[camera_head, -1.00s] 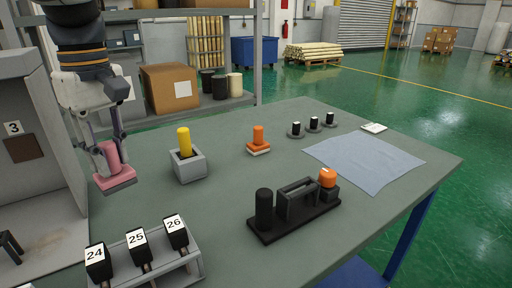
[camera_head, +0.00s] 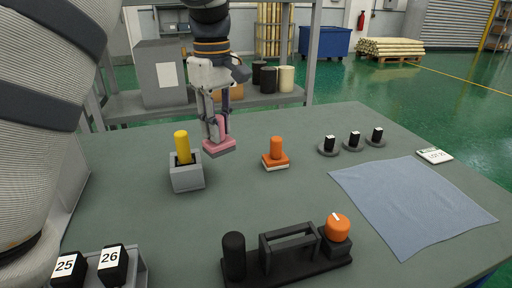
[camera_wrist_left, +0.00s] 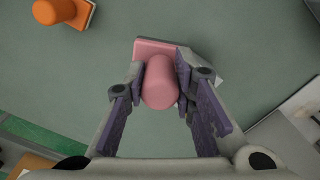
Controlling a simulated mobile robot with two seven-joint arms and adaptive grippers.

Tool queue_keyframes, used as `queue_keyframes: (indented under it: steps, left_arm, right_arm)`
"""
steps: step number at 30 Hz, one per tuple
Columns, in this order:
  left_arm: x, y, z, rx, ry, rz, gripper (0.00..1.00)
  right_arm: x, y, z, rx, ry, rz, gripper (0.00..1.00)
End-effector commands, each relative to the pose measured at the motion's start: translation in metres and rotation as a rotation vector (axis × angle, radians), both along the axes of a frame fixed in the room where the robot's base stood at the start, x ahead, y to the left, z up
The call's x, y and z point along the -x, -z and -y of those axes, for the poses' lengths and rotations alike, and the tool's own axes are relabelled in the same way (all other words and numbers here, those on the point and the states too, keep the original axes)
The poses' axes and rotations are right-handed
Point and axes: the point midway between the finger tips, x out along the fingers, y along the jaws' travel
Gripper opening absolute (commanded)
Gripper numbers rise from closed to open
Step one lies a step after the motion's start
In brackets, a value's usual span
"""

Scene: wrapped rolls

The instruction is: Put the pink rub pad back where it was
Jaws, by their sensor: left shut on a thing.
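The pink rub pad (camera_head: 219,147) has a flat pink base and an upright rounded handle. My left gripper (camera_head: 214,125) is shut on its handle, behind and to the right of the grey holder with the yellow handle. In the left wrist view the pink rub pad (camera_wrist_left: 158,84) sits between the fingertips of my left gripper (camera_wrist_left: 160,78). I cannot tell whether its base touches the table. An orange rub pad (camera_head: 276,153) stands on the table to its right. My right gripper is not in view.
A grey holder with a yellow handle (camera_head: 186,174) stands near the pink pad. A black rack with an orange knob (camera_head: 290,256) is in front. Numbered blocks (camera_head: 90,266) stand front left.

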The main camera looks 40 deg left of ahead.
Motion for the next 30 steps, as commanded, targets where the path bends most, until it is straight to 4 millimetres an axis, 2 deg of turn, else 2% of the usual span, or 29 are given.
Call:
queue_keyframes:
  steps: [1,3,11,15,26,27,29,30]
  left_arm:
    - [-0.009,0.019,-0.001,0.002,-0.001,-0.013,0.0]
    - [-0.021,0.035,-0.002,0.002,-0.001,-0.015,0.0]
    - [-0.044,0.059,-0.003,0.002,-0.002,-0.008,0.0]
    - [-0.043,0.083,-0.003,0.004,-0.002,-0.004,0.0]
    - [-0.044,0.089,-0.003,0.003,-0.003,0.0,0.0]
    - [-0.044,0.09,-0.003,0.002,-0.003,0.0,0.28]
    - [-0.044,0.089,-0.003,0.002,-0.002,0.0,0.42]
    - [-0.044,0.089,-0.003,0.002,-0.002,0.0,0.44]
  right_arm:
    - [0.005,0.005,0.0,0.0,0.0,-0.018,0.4]
    - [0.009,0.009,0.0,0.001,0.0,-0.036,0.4]
    - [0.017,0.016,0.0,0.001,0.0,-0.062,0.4]
    - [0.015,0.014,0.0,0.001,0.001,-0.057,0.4]
    - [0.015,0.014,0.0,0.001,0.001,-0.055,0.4]
    - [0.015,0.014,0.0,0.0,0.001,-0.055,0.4]
    - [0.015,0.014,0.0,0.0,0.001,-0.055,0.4]
    - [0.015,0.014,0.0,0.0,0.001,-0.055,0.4]
